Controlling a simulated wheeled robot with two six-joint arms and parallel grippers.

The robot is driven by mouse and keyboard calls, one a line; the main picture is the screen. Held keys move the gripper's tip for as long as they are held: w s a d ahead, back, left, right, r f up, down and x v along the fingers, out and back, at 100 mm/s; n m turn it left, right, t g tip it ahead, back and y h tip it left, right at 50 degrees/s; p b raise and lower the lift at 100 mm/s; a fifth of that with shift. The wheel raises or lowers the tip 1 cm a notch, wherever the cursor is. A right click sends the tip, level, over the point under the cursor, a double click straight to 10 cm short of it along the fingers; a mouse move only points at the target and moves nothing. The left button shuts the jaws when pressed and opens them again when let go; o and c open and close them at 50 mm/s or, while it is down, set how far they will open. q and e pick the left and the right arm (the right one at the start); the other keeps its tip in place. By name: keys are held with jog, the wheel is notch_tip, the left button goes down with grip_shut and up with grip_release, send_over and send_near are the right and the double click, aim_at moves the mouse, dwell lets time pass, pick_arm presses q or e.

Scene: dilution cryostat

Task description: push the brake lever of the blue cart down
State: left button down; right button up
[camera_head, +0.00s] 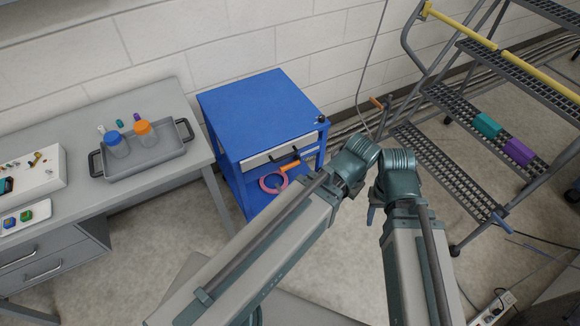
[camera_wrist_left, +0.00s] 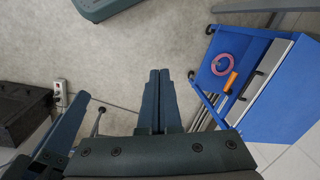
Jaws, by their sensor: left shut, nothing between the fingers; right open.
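The blue cart (camera_head: 262,112) stands against the wall left of my arms, and at the right of the left wrist view (camera_wrist_left: 276,103). A small black knob (camera_head: 321,119) sits at its top right corner. I cannot tell which part is its brake lever. My left gripper (camera_wrist_left: 160,76) is shut and empty, above bare floor, apart from the cart in the left wrist view; my arm hides it in the head view. Only a small blue part of my right gripper (camera_head: 371,214) shows, right of the cart, beside my right forearm. It is open.
The cart's lower shelf holds a pink ring (camera_wrist_left: 222,65) and an orange-handled thing (camera_wrist_left: 231,82). A workbench (camera_head: 180,88) with a grey tray (camera_head: 172,160) is left. Metal steps (camera_head: 425,150) stand right, carrying teal and purple blocks. Pipes run along the wall. Floor before the cart is clear.

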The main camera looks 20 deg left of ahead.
pick_arm(q)
jog(key=w+a+f+n+t+y+b, duration=0.7)
jog(key=w+a+f+n+b, duration=0.6)
jog(key=b, duration=1.5)
jog(key=w+a+f, duration=0.4)
jog(key=w+f, duration=0.3)
jog(key=w, duration=0.1)
jog(key=shift+w+a+n+b, duration=0.2)
jog(key=shift+a+n+b, duration=0.15)
jog(key=shift+a+n, duration=0.05)
pick_arm(e)
notch_tip(320, 180, down, 30)
pick_arm(q)
jog(key=shift+f, duration=0.15)
